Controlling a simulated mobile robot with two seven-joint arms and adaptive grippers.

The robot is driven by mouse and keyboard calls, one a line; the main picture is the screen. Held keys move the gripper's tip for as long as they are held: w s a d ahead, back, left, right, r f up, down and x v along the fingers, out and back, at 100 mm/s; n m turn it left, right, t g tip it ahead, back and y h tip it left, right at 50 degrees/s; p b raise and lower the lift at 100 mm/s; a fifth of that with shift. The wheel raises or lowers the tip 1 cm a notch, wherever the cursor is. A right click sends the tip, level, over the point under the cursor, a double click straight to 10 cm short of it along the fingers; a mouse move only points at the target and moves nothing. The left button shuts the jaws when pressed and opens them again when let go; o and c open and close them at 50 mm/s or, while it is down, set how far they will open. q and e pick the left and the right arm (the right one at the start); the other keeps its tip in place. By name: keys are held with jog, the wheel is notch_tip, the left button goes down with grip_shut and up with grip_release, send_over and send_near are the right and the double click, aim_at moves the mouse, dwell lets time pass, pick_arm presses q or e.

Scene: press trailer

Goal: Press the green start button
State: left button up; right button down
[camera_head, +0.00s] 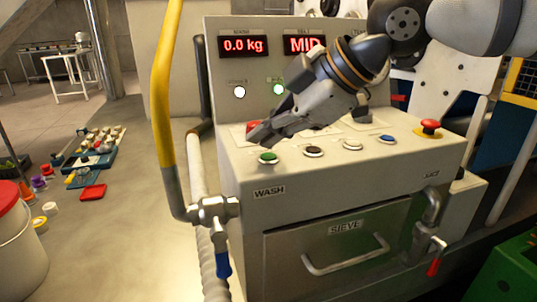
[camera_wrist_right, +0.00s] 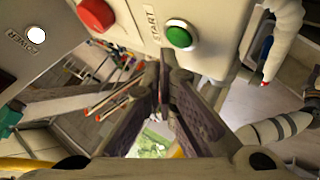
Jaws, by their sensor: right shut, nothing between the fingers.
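The green start button (camera_head: 268,157) sits at the left front of the grey machine's sloping control panel (camera_head: 235,168). In the right wrist view the green button (camera_wrist_right: 179,37) is a domed cap in a pale ring beside the word START. My right gripper (camera_head: 258,137) is shut and empty, coming from the upper right over the panel. Its fingertips are a little above and behind the green button in the head view. In the wrist view the closed fingertips (camera_wrist_right: 163,62) lie just below the button, seemingly apart from it. My left gripper is out of view.
A red button (camera_wrist_right: 96,14) is near the green one, partly behind my gripper in the head view. Black (camera_head: 313,151), white (camera_head: 352,145) and blue (camera_head: 387,139) buttons and a red mushroom button (camera_head: 430,126) line the panel. A yellow-sleeved pipe (camera_head: 163,85) stands at left.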

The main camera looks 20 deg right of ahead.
aim_at(267, 158)
jog(key=shift+r, duration=2.55)
